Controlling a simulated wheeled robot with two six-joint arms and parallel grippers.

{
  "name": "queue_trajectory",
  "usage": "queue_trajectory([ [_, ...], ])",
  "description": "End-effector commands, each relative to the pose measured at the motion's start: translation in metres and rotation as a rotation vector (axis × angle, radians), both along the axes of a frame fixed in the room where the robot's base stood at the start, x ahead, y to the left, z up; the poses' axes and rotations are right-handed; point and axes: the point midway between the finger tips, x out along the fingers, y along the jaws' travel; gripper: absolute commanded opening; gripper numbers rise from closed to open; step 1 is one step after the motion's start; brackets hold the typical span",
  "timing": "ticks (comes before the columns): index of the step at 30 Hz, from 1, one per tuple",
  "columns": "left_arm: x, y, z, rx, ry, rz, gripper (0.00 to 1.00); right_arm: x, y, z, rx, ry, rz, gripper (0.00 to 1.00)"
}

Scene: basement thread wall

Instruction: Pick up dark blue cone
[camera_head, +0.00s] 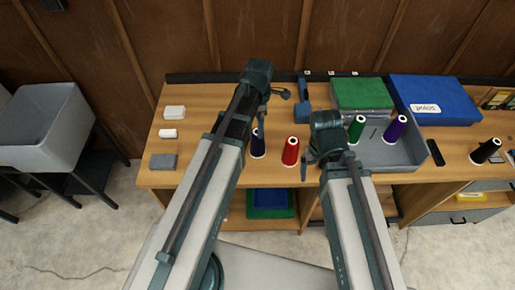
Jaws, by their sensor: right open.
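A dark blue cone (258,146) stands upright on the wooden bench, partly hidden behind my left arm. My right gripper (304,168) is open, near the bench's front edge, to the right of the dark blue cone and close to a red cone (290,152). I see nothing between its fingers.
A green cone (356,130) and a purple cone (396,128) are at the grey tray (405,155). A black cone (486,151) stands far right. Behind are a green box (362,92) and a blue box (435,98). Small blocks (163,161) lie on the left.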

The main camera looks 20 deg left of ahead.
Motion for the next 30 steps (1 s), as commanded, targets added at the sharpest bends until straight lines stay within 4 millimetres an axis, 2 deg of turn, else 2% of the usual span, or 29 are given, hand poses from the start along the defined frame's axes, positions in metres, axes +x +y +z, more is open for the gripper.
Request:
queue_trajectory([
  [8, -0.001, 0.001, -0.006, 0.0, 0.0, 0.0, 0.93, 0.0, 0.0, -0.006, 0.0, 0.0, 0.0, 0.91],
  [21, -0.005, 0.005, -0.054, 0.0, 0.0, 0.0, 0.93, 0.0, 0.0, -0.054, 0.0, 0.0, 0.0, 0.91],
  [30, -0.005, 0.005, -0.054, 0.0, 0.0, 0.0, 0.93, 0.0, 0.0, -0.054, 0.0, 0.0, 0.0, 0.91],
])
